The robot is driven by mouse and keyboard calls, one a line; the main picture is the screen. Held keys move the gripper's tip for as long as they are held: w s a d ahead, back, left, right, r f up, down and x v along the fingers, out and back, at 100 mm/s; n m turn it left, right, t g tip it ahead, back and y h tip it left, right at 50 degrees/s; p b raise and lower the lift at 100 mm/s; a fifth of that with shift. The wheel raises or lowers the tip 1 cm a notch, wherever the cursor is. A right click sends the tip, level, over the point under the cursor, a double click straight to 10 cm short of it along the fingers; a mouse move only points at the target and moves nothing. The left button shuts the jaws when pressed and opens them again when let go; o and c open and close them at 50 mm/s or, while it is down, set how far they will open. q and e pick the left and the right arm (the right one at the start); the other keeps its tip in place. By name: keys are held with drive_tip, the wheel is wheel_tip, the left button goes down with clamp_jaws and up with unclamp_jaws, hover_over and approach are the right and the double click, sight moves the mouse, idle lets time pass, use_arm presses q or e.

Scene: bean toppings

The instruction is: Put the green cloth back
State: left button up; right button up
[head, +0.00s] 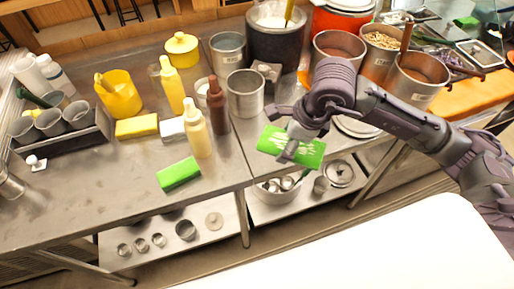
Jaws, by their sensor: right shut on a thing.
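The green cloth (308,152), with a pale pattern on it, is in my right gripper (287,137). A second green piece (179,173), plain and block-like, lies on the left counter, left of my right gripper. My left gripper is not in view.
Sauce bottles (198,130) stand left of the gripper, beside a steel pot (245,93). Large pots, one of beans (383,41), stand behind my right arm. A yellow sponge (137,126) and yellow container (119,93) are at left. The left counter's front is mostly clear.

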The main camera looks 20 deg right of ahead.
drive_tip(key=shift+w+a, duration=0.15)
drive_tip(key=shift+w, duration=0.15)
drive_tip(key=p, duration=0.4)
hover_over(251, 145)
drive_tip(key=s, duration=0.1)
drive_tip(key=f, duration=0.7)
drive_tip(key=shift+d, duration=0.2)
wheel_tip(251, 145, down, 3)
drive_tip(key=shift+f+p, duration=0.1)
drive_tip(key=shift+p, duration=0.3)
drive_tip(key=shift+f, duration=0.4)
drive_tip(key=shift+f, duration=0.15)
drive_tip(key=o, duration=1.5)
drive_tip(key=shift+o, duration=0.2)
